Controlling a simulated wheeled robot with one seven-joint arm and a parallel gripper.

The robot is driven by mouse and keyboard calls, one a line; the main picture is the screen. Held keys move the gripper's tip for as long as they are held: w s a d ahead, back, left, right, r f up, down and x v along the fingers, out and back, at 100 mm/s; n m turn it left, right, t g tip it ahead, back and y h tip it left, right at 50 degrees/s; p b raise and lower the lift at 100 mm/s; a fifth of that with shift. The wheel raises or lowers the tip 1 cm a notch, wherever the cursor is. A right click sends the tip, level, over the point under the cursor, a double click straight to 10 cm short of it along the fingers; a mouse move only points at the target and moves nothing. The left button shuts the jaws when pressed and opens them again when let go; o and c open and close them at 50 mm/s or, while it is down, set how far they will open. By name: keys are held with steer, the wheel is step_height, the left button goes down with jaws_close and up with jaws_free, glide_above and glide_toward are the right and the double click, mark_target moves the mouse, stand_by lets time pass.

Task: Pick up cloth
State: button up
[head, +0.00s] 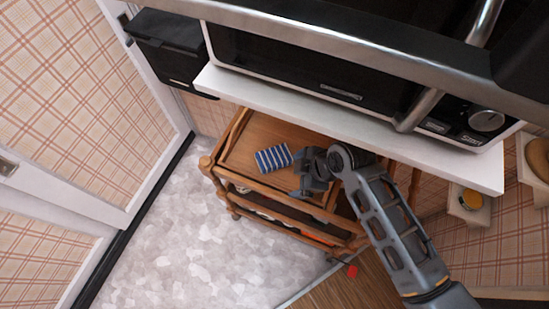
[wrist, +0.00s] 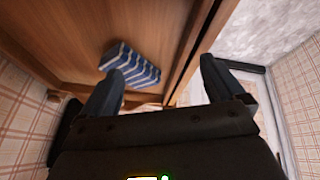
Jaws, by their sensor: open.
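The cloth (head: 273,159) is a small folded bundle with blue and white stripes. It lies on the top of a wooden cart (head: 247,146), under the white shelf. It also shows in the wrist view (wrist: 131,67), up and left, beyond the left finger. My gripper (head: 304,179) is to the right of the cloth in the head view, over the cart's top near its front edge. In the wrist view the two fingers of my gripper (wrist: 163,92) are spread wide with nothing between them. The cloth looks apart from the fingers, though the left finger overlaps its lower edge in the picture.
A white shelf (head: 350,132) bearing a microwave (head: 335,75) hangs above the cart. The cart has lower shelves and a raised front rail. A black bin (head: 168,42) is at the upper left. Open pale floor (head: 180,230) lies left of the cart.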

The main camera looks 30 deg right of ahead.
mark_target(275, 155)
steer(key=w+n+g, duration=0.1)
steer(key=w, duration=0.1)
steer(key=w+d+r+n+g+y+b, duration=0.1)
steer(key=w+n, duration=0.1)
steer(key=w, duration=0.1)
steer(key=w+r+n+g, duration=0.1)
steer(key=w, duration=0.2)
steer(key=shift+w+d+r+n+y, duration=0.1)
steer(key=shift+w+d+n+y, duration=0.2)
steer(key=shift+d+n, duration=0.1)
steer(key=shift+w+r+n+g+b, duration=0.2)
steer(key=shift+n+g+b, duration=0.1)
steer(key=shift+g, duration=0.1)
steer(key=shift+x, duration=1.15)
steer(key=shift+w+d+x, duration=0.1)
steer(key=shift+w+x, duration=0.05)
steer(key=shift+x, duration=0.75)
steer(key=shift+w+d+x, duration=0.1)
steer(key=shift+x, duration=0.75)
steer(key=shift+w+d+x, duration=0.1)
steer(key=shift+w+x, duration=0.05)
steer(key=shift+x, duration=0.75)
steer(key=shift+f, duration=0.25)
steer(key=shift+c, duration=0.4)
steer(key=c, duration=1.1)
steer(key=shift+o, duration=0.2)
steer(key=shift+r, duration=0.1)
